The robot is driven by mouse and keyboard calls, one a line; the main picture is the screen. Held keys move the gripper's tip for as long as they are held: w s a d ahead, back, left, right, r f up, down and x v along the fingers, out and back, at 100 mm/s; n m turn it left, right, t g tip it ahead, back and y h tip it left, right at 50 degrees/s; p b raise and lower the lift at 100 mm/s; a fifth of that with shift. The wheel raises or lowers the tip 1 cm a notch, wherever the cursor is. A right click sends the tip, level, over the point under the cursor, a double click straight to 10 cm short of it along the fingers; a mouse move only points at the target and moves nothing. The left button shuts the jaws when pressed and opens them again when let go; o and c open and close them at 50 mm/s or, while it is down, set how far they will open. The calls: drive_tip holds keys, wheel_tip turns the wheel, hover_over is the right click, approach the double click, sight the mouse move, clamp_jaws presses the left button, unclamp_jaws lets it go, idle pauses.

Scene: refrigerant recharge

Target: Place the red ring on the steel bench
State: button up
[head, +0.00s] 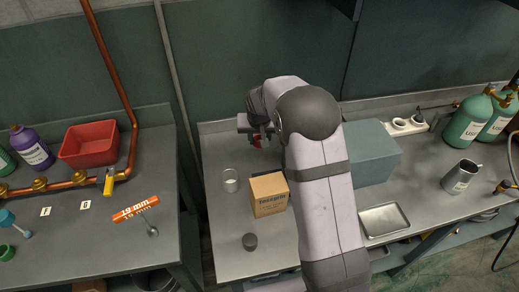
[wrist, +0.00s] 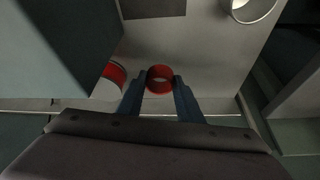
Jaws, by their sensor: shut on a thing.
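The red ring (wrist: 160,79) sits between the two blue-grey fingers of my gripper (wrist: 160,92) in the wrist view, with its opening facing the camera. My gripper is shut on it, one finger on each side. In the head view my gripper (head: 257,139) is at the back of the steel bench (head: 222,235), near the wall, and a bit of red shows there, partly hidden by my arm. I cannot tell whether the ring touches the bench top.
A red and white round object (wrist: 115,73) lies just left of the ring. A grey-blue box (head: 370,153) stands to the right. A glass jar (head: 231,180), a cardboard box (head: 268,194) and a dark cylinder (head: 250,241) stand in front.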

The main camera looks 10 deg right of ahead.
drive_tip(key=shift+r, duration=1.15)
drive_tip(key=shift+s, duration=0.1)
